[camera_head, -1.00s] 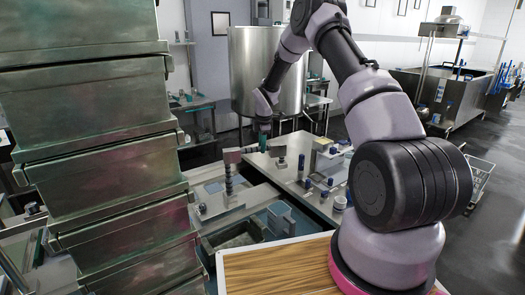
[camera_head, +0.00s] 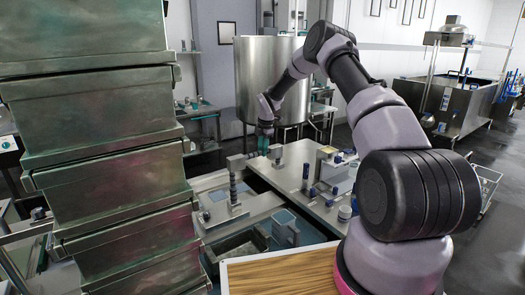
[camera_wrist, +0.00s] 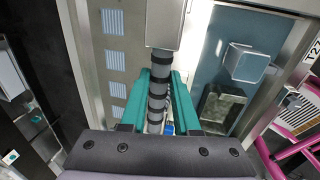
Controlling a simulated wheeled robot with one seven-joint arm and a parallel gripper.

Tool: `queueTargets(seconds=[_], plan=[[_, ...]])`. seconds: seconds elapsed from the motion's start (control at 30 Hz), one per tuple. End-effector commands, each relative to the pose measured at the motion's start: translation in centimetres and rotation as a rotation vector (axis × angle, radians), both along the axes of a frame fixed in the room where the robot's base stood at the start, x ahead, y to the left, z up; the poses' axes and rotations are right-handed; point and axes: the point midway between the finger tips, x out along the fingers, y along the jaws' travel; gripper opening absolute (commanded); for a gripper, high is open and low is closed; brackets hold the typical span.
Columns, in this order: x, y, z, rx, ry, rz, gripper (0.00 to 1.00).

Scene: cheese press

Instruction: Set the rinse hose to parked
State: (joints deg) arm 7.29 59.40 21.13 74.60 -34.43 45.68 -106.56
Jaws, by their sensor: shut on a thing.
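The rinse hose (camera_wrist: 160,72) appears as a ribbed dark and light grey length between the two teal fingers of my gripper (camera_wrist: 158,84) in the wrist view. The fingers are shut on it, and a pale metal block (camera_wrist: 166,22) sits at its upper end. In the head view my gripper (camera_head: 263,144) is small and far off, beside a grey horizontal piece joined to a ribbed upright column (camera_head: 234,187). The exact grip is too small to tell there. The hose's lower end is partly hidden by my gripper in the wrist view.
A tall stack of metal boxes (camera_head: 100,120) fills the left. A steel counter (camera_head: 290,172) with several small items lies under and right of my gripper. A large steel vat (camera_head: 262,75) stands behind. A wooden-topped board (camera_head: 290,275) is in front.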

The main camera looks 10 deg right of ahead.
Motion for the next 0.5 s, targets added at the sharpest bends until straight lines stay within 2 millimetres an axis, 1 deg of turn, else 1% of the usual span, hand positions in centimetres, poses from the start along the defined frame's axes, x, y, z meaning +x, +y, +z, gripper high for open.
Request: queueTargets(seconds=[0.13, 0.17, 0.2, 0.23, 0.5], plan=[[0.25, 0.11, 0.12, 0.0, -0.009, 0.004, 0.0], [0.26, 0.11, 0.14, 0.0, -0.009, 0.004, 0.41], [0.26, 0.11, 0.14, 0.0, -0.009, 0.004, 0.56], [0.24, 0.12, 0.13, 0.0, -0.009, 0.005, 0.59], [0.14, 0.07, 0.1, 0.0, -0.006, 0.002, 0.59]])
